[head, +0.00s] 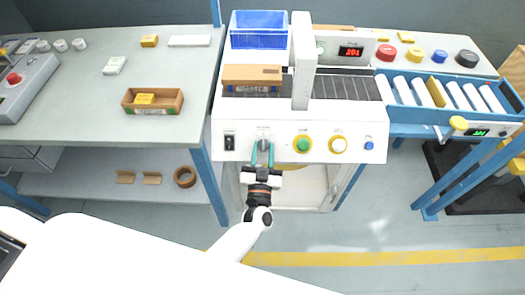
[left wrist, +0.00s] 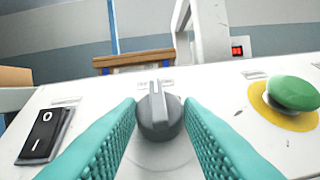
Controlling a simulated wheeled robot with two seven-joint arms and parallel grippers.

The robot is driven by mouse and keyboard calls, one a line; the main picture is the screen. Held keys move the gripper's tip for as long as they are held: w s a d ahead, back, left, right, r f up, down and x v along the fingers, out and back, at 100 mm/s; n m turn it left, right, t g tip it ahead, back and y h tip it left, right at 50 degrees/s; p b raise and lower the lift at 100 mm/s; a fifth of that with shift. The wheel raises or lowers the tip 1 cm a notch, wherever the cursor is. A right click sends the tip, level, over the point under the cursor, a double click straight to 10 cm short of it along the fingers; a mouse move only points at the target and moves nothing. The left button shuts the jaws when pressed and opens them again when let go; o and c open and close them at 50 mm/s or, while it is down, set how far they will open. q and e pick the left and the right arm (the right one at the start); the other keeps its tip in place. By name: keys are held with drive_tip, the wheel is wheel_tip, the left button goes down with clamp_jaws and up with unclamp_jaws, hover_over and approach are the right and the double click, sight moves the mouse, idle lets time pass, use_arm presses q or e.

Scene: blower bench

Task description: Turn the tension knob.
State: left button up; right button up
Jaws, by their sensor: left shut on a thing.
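A grey knob (left wrist: 159,113) with a raised pointer ridge sits on the white front panel (left wrist: 90,93) of the machine. The ridge points about straight up in the left wrist view. I take it for the tension knob; its label is too small to read. My left gripper (head: 262,155) has its teal fingers on either side of the knob and is shut on it; the fingers also show in the left wrist view (left wrist: 159,120). In the head view the fingers partly cover the knob (head: 264,144). My right gripper is not in view.
A black rocker switch (head: 229,142) is left of the knob and a green button (head: 303,144) is right of it. Further right are a white-and-yellow button (head: 338,144) and a blue button (head: 369,145). A cardboard box (head: 251,75) lies on the conveyor behind the panel.

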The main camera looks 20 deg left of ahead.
use_arm(q)
drive_tip(key=o, duration=1)
drive_tip(key=shift+s, duration=0.1)
drive_tip(key=b+v, duration=0.1)
drive_tip(key=v, duration=1)
drive_tip(key=shift+s+f, duration=0.2)
drive_tip(key=shift+s, duration=0.2)
drive_tip(key=s+f+m+g+h, duration=0.2)
drive_tip(key=s+f+g+h, duration=0.2)
drive_tip(key=f, duration=0.7)
drive_tip(key=s+f+m+g+h, duration=0.2)
drive_tip(key=s+f+g+h, duration=0.15)
drive_tip(key=f, duration=0.85)
drive_tip(key=s+a+f+g+y, duration=0.1)
drive_tip(key=s+a+f+g, duration=0.2)
drive_tip(key=s, duration=0.5)
drive_tip(key=s+a+f+g+y, duration=0.1)
drive_tip(key=s+a+f+g, duration=0.3)
drive_tip(key=s+f, duration=0.3)
drive_tip(key=s+a+f+g+y, duration=0.1)
drive_tip(key=s+a+f+g, duration=0.3)
drive_tip(key=s, duration=0.5)
drive_tip(key=shift+s+a+f+n, duration=0.1)
drive_tip(key=shift+a+f+n, duration=0.25)
drive_tip(key=shift+f, duration=0.25)
